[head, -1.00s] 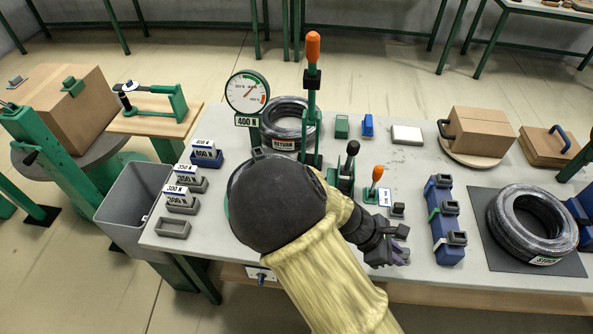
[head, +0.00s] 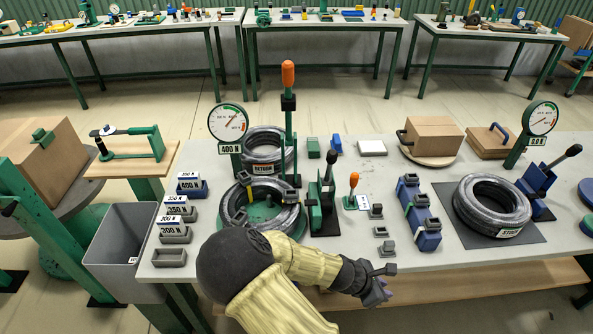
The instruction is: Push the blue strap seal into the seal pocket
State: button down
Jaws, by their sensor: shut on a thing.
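My gripper (head: 380,290) is low at the front edge of the bench, right of my arm's yellow sleeve. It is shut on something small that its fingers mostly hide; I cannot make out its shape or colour. A small blue block (head: 336,144) stands at the back of the bench beside a green block (head: 313,148); I cannot tell if it is the strap seal. Small grey open-topped holders (head: 380,231) stand on the bench just behind my gripper. I cannot tell which holder, if any, is the seal pocket.
A hose coil (head: 263,203) lies on a green round base by the upright orange-topped lever (head: 288,110). A blue rack (head: 419,214) and a coil (head: 491,203) on a dark mat are to the right.

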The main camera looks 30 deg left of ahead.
jog(key=w+d+f+n+t+y, duration=0.1)
jog(key=w+d+f+n+y, duration=0.1)
jog(key=d, duration=0.3)
jog(key=w+d+f+n+t+y, duration=0.1)
jog(key=w+d+f+n+y, duration=0.1)
jog(key=d+n, duration=0.2)
jog(key=w+d+f+n+t+y, duration=0.1)
jog(key=w+d+f+n+y, duration=0.1)
jog(key=d, duration=0.5)
jog(key=shift+d+f+n, duration=0.15)
jog(key=shift+f+n, duration=0.15)
jog(key=shift+n, duration=0.4)
